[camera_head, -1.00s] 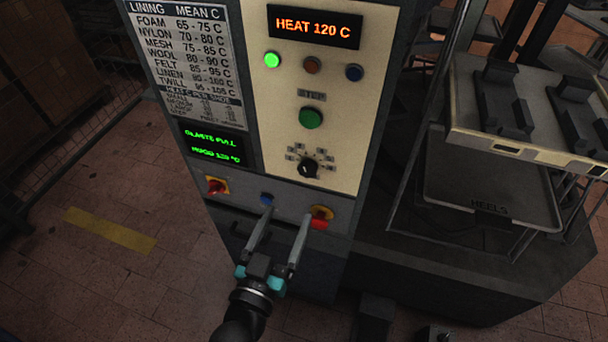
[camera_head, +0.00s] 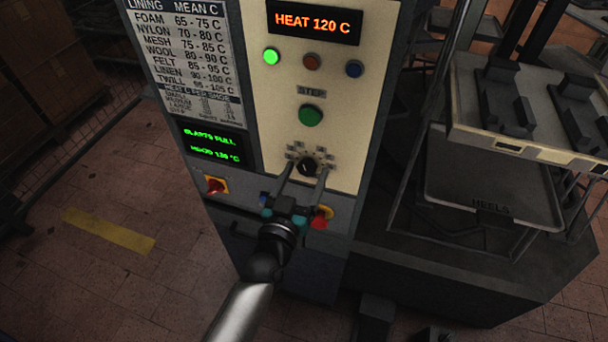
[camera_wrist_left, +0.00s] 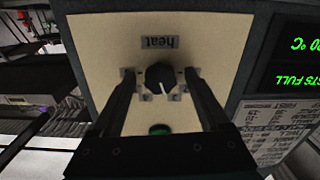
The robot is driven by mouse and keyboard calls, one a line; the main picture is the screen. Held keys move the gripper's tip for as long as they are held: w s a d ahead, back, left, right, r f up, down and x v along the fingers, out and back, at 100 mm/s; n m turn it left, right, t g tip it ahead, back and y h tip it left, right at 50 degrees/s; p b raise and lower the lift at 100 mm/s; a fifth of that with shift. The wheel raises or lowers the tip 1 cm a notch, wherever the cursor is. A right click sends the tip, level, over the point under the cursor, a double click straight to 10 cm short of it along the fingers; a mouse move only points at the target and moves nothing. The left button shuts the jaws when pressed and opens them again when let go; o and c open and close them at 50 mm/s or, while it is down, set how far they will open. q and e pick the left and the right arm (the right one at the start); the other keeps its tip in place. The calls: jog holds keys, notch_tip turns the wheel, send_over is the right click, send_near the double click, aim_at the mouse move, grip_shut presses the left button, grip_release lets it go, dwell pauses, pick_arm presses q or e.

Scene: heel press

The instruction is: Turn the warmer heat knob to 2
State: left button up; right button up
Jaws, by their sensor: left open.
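The warmer heat knob (camera_head: 307,166) is a round black dial with a light pointer line, on the cream panel below the green step button (camera_head: 311,115). My left gripper (camera_head: 305,168) is open, with its two fingers reaching up to either side of the knob. In the left wrist view the knob (camera_wrist_left: 160,77) sits between the open fingers (camera_wrist_left: 160,80), with a visible gap on each side. The label "heat" (camera_wrist_left: 160,42) shows upside down there. The numbers around the knob are too small or covered to read. My right gripper is not in view.
The display (camera_head: 313,22) reads HEAT 120 C. A green lamp (camera_head: 271,56) is lit. A red switch (camera_head: 215,186) and a red-and-yellow switch (camera_head: 321,217) flank my gripper low on the panel. A tray rack (camera_head: 490,190) stands at the right.

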pick_arm(q)
grip_shut()
dwell(0.5)
jog(key=shift+n, duration=0.3)
jog(key=n+p, duration=0.1)
jog(key=n, duration=0.1)
jog(key=shift+n, duration=0.3)
jog(key=shift+d+n, duration=0.1)
jog(key=shift+n, duration=1.8)
grip_release()
